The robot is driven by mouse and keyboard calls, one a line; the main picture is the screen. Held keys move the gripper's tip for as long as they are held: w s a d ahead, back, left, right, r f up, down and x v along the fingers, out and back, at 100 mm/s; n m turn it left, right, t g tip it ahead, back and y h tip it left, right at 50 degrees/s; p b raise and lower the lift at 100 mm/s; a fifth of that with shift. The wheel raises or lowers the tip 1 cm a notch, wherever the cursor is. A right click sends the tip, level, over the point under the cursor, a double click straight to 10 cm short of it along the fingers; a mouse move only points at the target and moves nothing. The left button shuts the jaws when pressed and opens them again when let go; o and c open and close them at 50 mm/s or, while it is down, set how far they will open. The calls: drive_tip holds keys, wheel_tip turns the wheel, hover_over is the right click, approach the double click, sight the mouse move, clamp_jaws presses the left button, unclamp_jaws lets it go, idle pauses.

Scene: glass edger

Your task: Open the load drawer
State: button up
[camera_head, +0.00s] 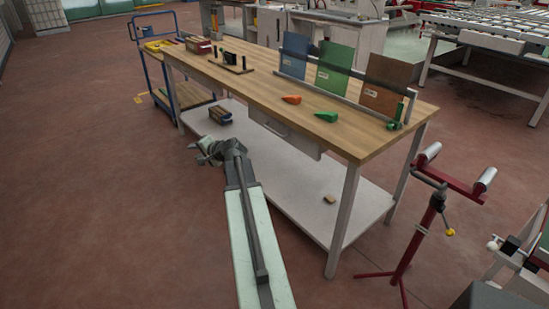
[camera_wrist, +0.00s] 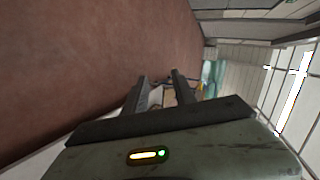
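The load drawer (camera_head: 286,136) is a pale grey box under the front edge of the wooden-topped workbench (camera_head: 222,82). A small handle shows on its front, which sits about level with the bench edge, so it looks closed. My gripper (camera_head: 208,152) is in front of the bench, left of the drawer and apart from it, below tabletop height. In the wrist view my two dark fingers (camera_wrist: 162,90) stand apart with a gap between them and hold nothing that I can see. I cannot identify the drawer in the wrist view.
The lower shelf (camera_head: 290,180) juts below the drawer. A red roller stand (camera_head: 412,235) is at the right. Floor at the left is clear.

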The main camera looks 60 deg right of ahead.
drive_tip(key=s+d+f+m+h+b, duration=0.25)
drive_tip(key=s+d+m, duration=0.2)
drive_tip(key=d, duration=0.55)
drive_tip(key=s+d+f+m+h+b, duration=0.2)
drive_tip(key=s+d+m+h+b, duration=0.15)
drive_tip(key=s+d, duration=0.45)
drive_tip(key=m+h+b, duration=0.2)
drive_tip(key=m+h, duration=0.2)
approach(276, 133)
drive_tip(key=x, duration=1.2)
drive_tip(key=shift+f, duration=0.1)
drive_tip(key=shift+a, duration=0.1)
clamp_jaws()
